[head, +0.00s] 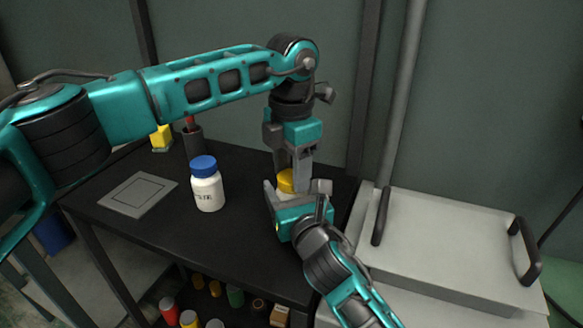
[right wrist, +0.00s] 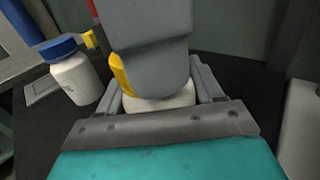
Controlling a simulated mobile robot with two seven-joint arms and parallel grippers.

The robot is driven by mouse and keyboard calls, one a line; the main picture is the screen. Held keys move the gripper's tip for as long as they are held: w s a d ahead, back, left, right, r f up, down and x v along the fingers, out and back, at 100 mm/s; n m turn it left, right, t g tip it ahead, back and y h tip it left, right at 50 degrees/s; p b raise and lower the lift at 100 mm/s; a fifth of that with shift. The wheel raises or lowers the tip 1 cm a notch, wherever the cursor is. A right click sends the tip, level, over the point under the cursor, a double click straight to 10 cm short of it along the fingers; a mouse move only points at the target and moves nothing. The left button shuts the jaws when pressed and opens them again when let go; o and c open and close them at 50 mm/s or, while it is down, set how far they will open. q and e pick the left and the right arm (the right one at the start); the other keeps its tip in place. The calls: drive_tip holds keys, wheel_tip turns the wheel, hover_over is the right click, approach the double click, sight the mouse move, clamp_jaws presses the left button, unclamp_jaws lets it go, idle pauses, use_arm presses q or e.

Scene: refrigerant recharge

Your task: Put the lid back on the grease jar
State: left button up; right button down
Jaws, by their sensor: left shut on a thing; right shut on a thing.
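A yellow lid (head: 286,181) is between the fingers of my left gripper (head: 300,173), which points straight down from above and is shut on it. In the right wrist view the lid (right wrist: 121,76) shows as a yellow edge beside my left gripper's large grey finger. A white jar (right wrist: 160,101) sits right under it, between the fingers of my right gripper (head: 297,197), which is shut on the jar low over the black table. The jar is mostly hidden by both grippers. The lid is over the jar's top; I cannot tell whether it is seated or slightly apart.
A white bottle with a blue cap (head: 207,184) stands on the black table (head: 237,225), left of my grippers. A grey square plate (head: 138,194) lies further left. A grey case (head: 450,240) is at right.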

use_arm(q)
drive_tip(key=m, duration=0.5)
drive_tip(key=shift+m, duration=0.4)
use_arm(e)
drive_tip(key=shift+f, duration=0.1)
use_arm(q)
drive_tip(key=m, duration=0.5)
drive_tip(key=o, duration=1.2)
drive_tip(key=shift+o, duration=0.2)
wheel_tip(320, 180, up, 12)
use_arm(e)
drive_tip(key=shift+c, duration=0.5)
unclamp_jaws()
